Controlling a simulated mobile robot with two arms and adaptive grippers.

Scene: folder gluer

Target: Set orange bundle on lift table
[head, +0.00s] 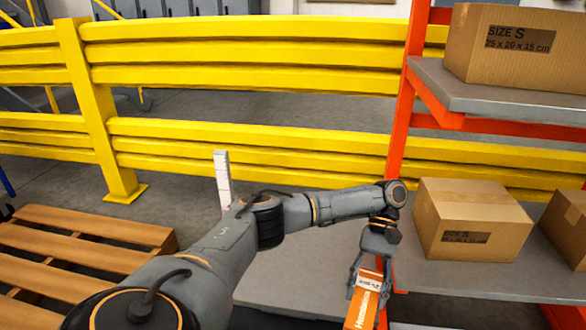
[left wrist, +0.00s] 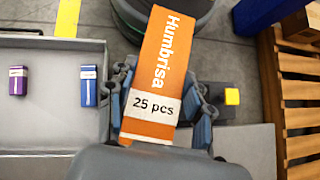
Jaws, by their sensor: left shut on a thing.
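The orange bundle (head: 364,304), with a white label band, is held in my left gripper (head: 368,272), its lower end cut off by the head view's bottom edge. In the left wrist view the orange bundle (left wrist: 157,75) reads "Humbrisa" and "25 pcs", with the gripper's fingers (left wrist: 160,108) closed on both sides of it. A flat grey table top (head: 290,275), apparently the lift table, lies behind and left of the bundle, partly hidden by my arm. Its grey top also shows in the left wrist view (left wrist: 250,148). The bundle looks apart from it. My right gripper is out of view.
An orange-framed rack (head: 397,130) with cardboard boxes (head: 468,220) stands at right. A purple bundle (left wrist: 18,80) and a blue bundle (left wrist: 88,86) lie on a grey surface beside the gripper. A wooden pallet (head: 70,255) is at left; yellow barriers (head: 250,140) run behind.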

